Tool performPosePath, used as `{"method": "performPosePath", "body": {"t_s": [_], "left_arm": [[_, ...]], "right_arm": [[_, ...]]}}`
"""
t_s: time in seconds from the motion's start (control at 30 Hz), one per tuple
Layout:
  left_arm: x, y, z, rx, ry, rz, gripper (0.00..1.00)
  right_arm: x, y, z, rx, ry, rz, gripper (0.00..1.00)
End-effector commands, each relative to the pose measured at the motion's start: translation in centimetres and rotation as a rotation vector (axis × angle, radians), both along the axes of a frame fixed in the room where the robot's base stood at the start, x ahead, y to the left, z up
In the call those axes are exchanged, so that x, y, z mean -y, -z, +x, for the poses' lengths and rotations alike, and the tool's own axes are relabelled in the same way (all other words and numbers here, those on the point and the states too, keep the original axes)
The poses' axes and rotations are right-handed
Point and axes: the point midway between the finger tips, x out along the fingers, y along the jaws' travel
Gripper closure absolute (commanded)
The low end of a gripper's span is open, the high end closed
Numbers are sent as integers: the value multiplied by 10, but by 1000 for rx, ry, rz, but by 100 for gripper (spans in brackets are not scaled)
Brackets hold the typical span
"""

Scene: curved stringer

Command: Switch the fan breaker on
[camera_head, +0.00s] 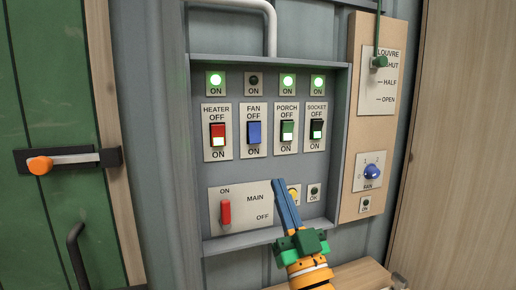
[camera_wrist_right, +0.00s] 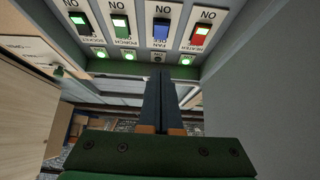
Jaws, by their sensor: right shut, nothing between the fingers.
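The fan breaker (camera_head: 254,131) is a blue rocker on a white plate in the panel, marked OFF above and ON below. The lamp (camera_head: 254,82) above it is dark. My right gripper (camera_head: 277,183) has its long blue fingers shut with nothing between them. Its tips are below and slightly right of the fan breaker, apart from it in the picture. In the right wrist view, which is upside down, the fan breaker (camera_wrist_right: 161,30) lies beyond the fingertips (camera_wrist_right: 160,73). My left gripper is not in view.
The red heater (camera_head: 217,134), green porch (camera_head: 287,130) and dark socket (camera_head: 317,129) breakers flank it, their lamps lit green. A red main lever (camera_head: 225,212) is below. My fingers partly cover a yellow button (camera_head: 294,195). The panel box has a protruding rim (camera_head: 250,239).

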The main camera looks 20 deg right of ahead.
Motion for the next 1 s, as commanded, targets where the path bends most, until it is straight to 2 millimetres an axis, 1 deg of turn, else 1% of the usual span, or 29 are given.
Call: {"method": "performPosePath", "body": {"t_s": [0.07, 0.17, 0.27, 0.6, 0.7, 0.8, 1.0], "left_arm": [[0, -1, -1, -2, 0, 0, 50], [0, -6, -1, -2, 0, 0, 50], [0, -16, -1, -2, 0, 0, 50], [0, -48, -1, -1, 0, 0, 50], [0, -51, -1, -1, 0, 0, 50], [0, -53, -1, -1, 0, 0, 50], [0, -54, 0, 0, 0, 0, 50]], "right_arm": [[0, -1, 1, -1, 0, 0, 100], [0, -8, 8, -1, 0, 0, 100], [-1, -22, 22, -2, 0, 0, 100], [-3, -69, 81, -3, 0, 0, 100], [-3, -62, 99, -6, 0, 0, 100], [-4, -60, 110, -3, 0, 0, 100], [-4, -57, 119, -2, 0, 0, 100]]}}
